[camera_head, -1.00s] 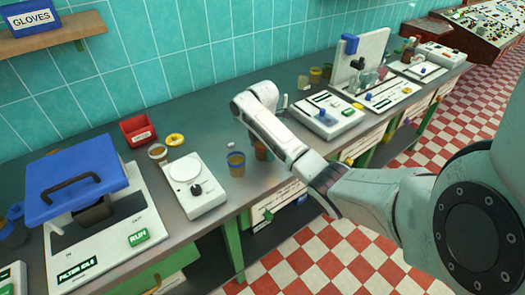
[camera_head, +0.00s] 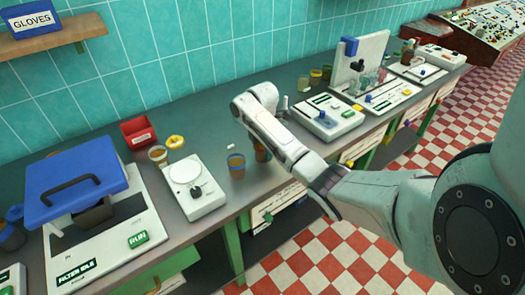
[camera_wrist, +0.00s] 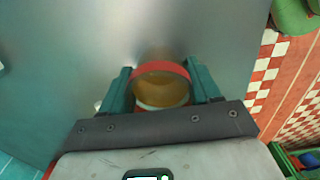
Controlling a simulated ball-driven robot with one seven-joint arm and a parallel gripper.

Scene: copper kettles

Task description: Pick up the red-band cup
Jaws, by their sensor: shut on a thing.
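The red-band cup (camera_wrist: 161,69) is in the wrist view, seen from above, with a red rim and an amber inside. My gripper (camera_wrist: 161,90) has one teal finger on each side of it, shut on the cup. In the head view, a brown piece of the cup (camera_head: 262,153) shows beside my arm at the bench's front edge; the arm hides the rest. I cannot tell whether the cup rests on the bench or is just above it.
A blue-band cup (camera_head: 236,166) stands close on the left, next to a white scale (camera_head: 192,187). A red bin (camera_head: 138,132) and another cup (camera_head: 158,155) are farther left. Bare grey bench lies behind.

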